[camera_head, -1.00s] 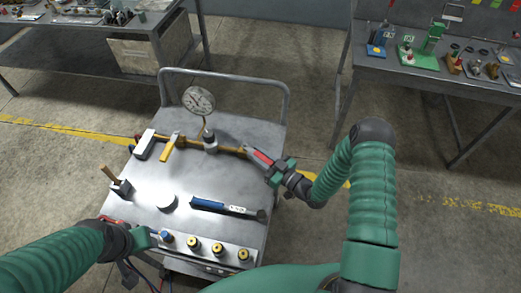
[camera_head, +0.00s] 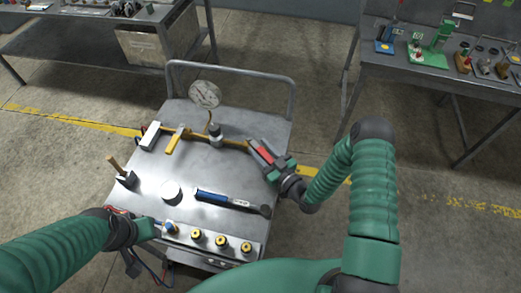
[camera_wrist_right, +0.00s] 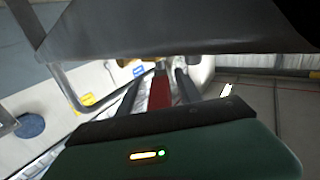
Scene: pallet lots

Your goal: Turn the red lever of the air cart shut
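The air cart (camera_head: 150,207) is a grey metal trolley with a brass pipe and a round gauge (camera_head: 204,94) on top. The red lever (camera_head: 266,155) is at the right end of the pipe. My right gripper (camera_head: 262,150) is there, with its fingers on either side of the lever. In the right wrist view the red lever (camera_wrist_right: 159,92) lies between the two dark fingers (camera_wrist_right: 157,88), with gaps showing on both sides. My left gripper (camera_head: 156,229) is at the cart's front left, beside the knob panel; its fingers are not clear.
A yellow lever (camera_head: 175,139) sits on the pipe further left. A blue-handled tool (camera_head: 225,199), a round grey piece (camera_head: 172,191) and a wooden-handled block (camera_head: 124,177) are on the top. Workbenches stand behind left and right (camera_head: 425,80).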

